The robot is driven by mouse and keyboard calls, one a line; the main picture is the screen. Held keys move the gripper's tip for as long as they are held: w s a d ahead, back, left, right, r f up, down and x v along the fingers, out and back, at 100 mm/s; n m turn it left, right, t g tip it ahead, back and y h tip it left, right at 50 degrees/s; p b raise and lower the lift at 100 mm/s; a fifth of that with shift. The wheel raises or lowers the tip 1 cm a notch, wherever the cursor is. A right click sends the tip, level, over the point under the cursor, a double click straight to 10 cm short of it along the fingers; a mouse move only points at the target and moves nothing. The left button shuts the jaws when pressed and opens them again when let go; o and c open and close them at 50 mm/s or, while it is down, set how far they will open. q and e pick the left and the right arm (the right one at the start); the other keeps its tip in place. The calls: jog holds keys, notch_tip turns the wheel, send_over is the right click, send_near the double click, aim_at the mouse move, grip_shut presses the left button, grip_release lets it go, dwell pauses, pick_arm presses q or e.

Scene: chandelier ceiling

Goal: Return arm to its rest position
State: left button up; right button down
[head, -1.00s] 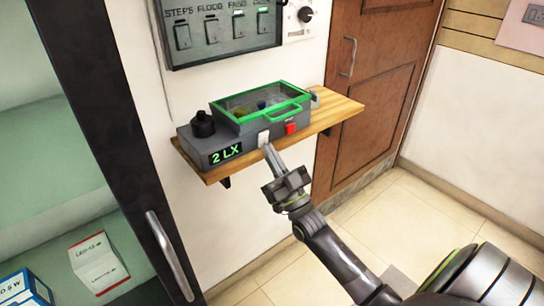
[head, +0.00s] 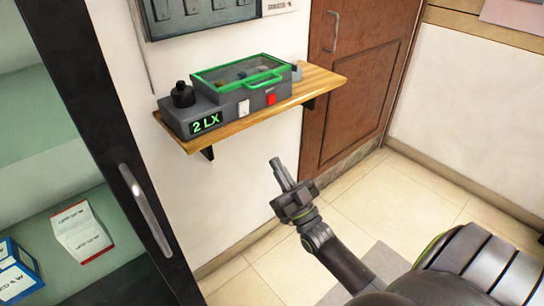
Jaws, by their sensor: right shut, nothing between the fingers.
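My right gripper (head: 276,164) is shut and empty, its fingers pointing up and to the left. It hangs in free space below and in front of the wooden shelf (head: 320,84), apart from it. My right arm runs from the lower right of the head view. On the shelf sits a grey device (head: 222,107) with a green-framed clear lid, which is down. Its front shows a "2 LX" display (head: 206,123), a white switch (head: 244,107) and a red button (head: 271,99). My left gripper is not in view.
An open cabinet with a dark frame and metal handle (head: 146,195) stands at the left, with boxes (head: 82,231) inside. A switch panel (head: 205,12) is on the wall above. A brown door (head: 360,75) is behind the shelf. The tiled floor (head: 410,195) is clear.

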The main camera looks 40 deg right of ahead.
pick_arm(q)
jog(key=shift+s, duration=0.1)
pick_arm(e)
jog(key=shift+s+f, duration=0.2)
jog(key=shift+f, duration=0.1)
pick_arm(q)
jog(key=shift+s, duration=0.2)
